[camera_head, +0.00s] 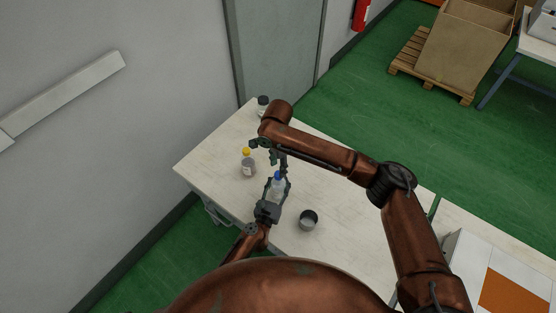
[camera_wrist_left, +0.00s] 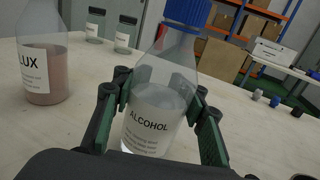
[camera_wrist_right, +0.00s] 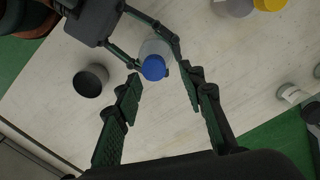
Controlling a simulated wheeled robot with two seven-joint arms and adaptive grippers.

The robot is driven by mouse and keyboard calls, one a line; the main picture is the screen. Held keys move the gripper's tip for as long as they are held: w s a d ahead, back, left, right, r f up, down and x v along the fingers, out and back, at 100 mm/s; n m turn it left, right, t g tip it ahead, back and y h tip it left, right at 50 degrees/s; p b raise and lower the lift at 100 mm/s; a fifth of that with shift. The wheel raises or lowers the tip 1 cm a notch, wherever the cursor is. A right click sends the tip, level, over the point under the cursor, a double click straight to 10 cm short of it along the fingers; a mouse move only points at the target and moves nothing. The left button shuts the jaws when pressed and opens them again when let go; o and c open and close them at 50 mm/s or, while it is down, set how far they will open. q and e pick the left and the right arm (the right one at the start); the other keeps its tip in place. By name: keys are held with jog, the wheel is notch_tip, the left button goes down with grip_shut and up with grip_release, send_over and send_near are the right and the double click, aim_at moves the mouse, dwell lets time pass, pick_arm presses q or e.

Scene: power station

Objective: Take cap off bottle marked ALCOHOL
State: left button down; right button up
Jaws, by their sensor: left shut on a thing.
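The clear ALCOHOL bottle (camera_wrist_left: 152,118) with a blue cap (camera_wrist_left: 187,11) stands upright between the fingers of my left gripper (camera_wrist_left: 163,100), which is shut on its body. In the head view the bottle (camera_head: 277,190) is on the white table, with my left gripper (camera_head: 270,205) at its near side. The cap is on the bottle. My right gripper (camera_wrist_right: 161,76) is open and empty above the bottle, pointing down. In the right wrist view the blue cap (camera_wrist_right: 153,67) lies between its fingertips, apart from them. The right gripper (camera_head: 269,152) also shows in the head view.
A yellow-capped bottle (camera_head: 247,164) with a label ending in "LUX" stands to the left. A dark-lidded jar (camera_head: 263,102) is at the table's far edge. An open dark-rimmed container (camera_head: 308,219) is right of the bottle. The wall borders the table's left.

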aim_at(278, 172)
jog(key=shift+f, duration=1.65)
jog(key=shift+c, duration=0.5)
